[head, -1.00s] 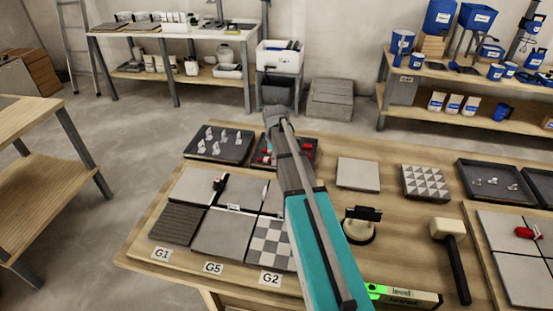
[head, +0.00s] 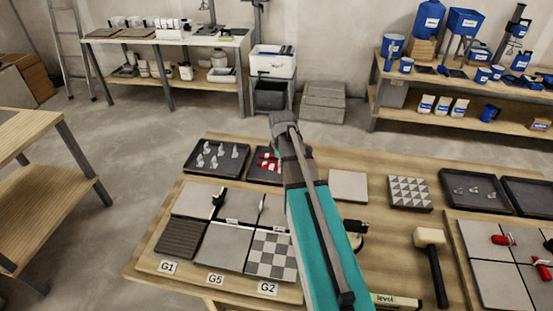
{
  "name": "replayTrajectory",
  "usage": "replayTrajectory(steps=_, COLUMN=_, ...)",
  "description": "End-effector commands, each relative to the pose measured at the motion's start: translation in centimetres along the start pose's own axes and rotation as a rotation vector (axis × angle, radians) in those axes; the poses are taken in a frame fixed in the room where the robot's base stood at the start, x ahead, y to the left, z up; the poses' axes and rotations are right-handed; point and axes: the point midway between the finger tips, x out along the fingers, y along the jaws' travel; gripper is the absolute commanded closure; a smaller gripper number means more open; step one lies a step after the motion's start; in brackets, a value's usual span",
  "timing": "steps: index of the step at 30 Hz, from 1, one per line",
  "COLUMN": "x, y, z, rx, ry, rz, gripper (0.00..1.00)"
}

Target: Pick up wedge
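Small red wedges (head: 268,162) lie in a dark tray (head: 256,178) at the back of the worktable, partly hidden behind my arm. A dark tray to its left holds several pale grey clips (head: 208,161). On the tile board at the front left, a black-and-white piece (head: 218,199) stands at a tile joint, and a thin pale clip (head: 262,204) stands in another joint. A red wedge (head: 503,240) also sits on the tile board at the right.
A grey tile (head: 348,185), a patterned tile (head: 409,192), a mallet (head: 430,238), a level (head: 396,301) and a partly hidden black-handled tool (head: 355,228) share the worktable (head: 390,240). Dark trays (head: 474,192) stand at the back right. A side table (head: 40,150) is at left.

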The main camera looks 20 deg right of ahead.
Motion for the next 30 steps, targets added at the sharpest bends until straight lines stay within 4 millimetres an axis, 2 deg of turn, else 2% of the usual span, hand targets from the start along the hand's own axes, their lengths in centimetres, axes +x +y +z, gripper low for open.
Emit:
replayTrajectory(steps=1, x=-0.9, y=-1.1, z=1.0, rx=0.002, ry=0.000, rz=0.000, gripper=0.92)
replayTrajectory(steps=3, x=-1.4, y=-1.9, z=1.8, rx=0.002, ry=0.000, rz=0.000, gripper=0.92)
replayTrajectory(steps=12, x=-2.5, y=-3.9, z=4.2, rx=0.002, ry=0.000, rz=0.000, gripper=0.92)
replayTrajectory(steps=30, x=-2.7, y=-4.1, z=4.6, rx=0.001, ry=0.000, rz=0.000, gripper=0.92)
